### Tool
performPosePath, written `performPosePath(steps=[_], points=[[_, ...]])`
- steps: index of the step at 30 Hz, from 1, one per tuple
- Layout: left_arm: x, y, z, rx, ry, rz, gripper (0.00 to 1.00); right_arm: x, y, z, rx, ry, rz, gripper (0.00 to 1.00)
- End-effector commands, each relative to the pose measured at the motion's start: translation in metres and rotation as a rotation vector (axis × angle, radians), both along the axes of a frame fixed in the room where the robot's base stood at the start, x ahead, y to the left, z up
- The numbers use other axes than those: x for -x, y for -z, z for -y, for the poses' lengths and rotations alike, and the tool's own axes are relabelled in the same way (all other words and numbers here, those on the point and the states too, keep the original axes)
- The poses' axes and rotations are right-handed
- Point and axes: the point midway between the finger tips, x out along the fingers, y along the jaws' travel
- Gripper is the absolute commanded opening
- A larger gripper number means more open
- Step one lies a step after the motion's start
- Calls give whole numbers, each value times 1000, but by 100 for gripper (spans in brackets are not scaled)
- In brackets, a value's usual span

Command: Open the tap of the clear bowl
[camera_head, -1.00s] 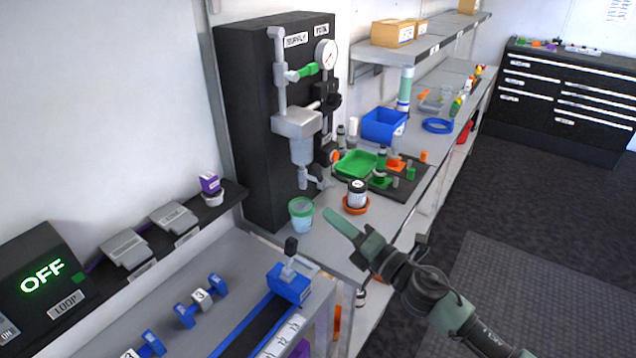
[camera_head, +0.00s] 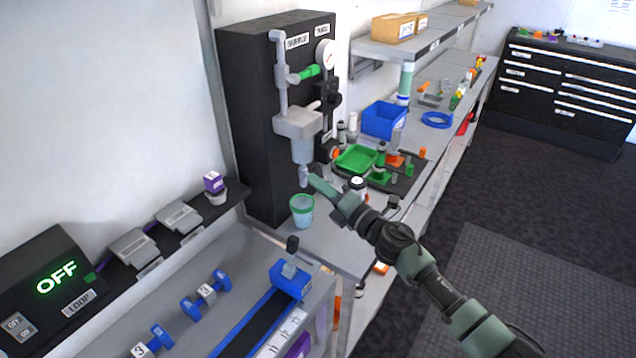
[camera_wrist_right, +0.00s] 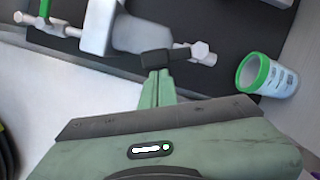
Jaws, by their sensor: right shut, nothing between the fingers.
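The clear bowl (camera_head: 302,149) hangs below a grey block on the black panel. The tap (camera_head: 303,176) is at its lower end. In the right wrist view the bowl (camera_wrist_right: 132,34) is at the top, with the tap's pale end (camera_wrist_right: 203,53) and a dark bar, apparently its lever (camera_wrist_right: 165,58). My right gripper (camera_head: 316,182) is shut and empty, its tips close to the tap; it also shows in the right wrist view (camera_wrist_right: 157,78). The tips overlap the dark bar's lower edge there; I cannot tell whether they touch. My left gripper is not in view.
A green-rimmed cup (camera_head: 302,212) stands on the bench below the tap. A black-and-white jar (camera_head: 357,185) stands close behind my right gripper. A green tray (camera_head: 356,160) and blue bin (camera_head: 384,119) are farther back. The floor at right is clear.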

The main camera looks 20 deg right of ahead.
Motion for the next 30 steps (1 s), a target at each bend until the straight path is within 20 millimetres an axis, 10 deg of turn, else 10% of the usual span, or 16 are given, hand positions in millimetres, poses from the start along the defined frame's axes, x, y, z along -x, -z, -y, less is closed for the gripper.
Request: performPosePath(steps=[11,30], points=[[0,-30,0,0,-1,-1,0,-6,-17,7,-99,2,-77,0],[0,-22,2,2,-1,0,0,-14,-21,19,-97,3,-73,0]])
